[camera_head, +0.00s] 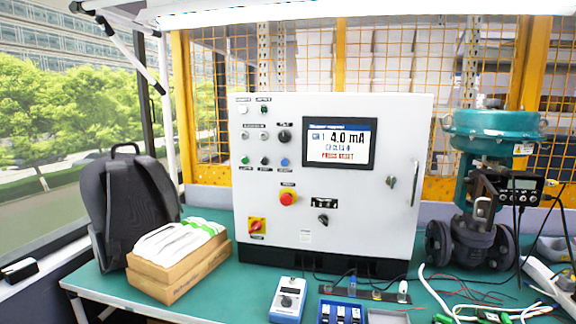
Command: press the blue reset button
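The blue button (284,162) is a small round button on the front of the white control cabinet (385,225). It sits at the right end of a row with two smaller buttons or lamps to its left, below a black rotary knob (284,137) and left of the lit display (338,142). The label under it is too small to read. Nothing covers the button. Neither of my grippers can be made out in this view.
A red emergency stop (288,198) and a red-yellow switch (257,226) are lower on the cabinet. A backpack (125,205) and cardboard boxes (178,275) stand left. A teal valve actuator (494,130) stands right. A handheld device (288,299) and wires lie in front.

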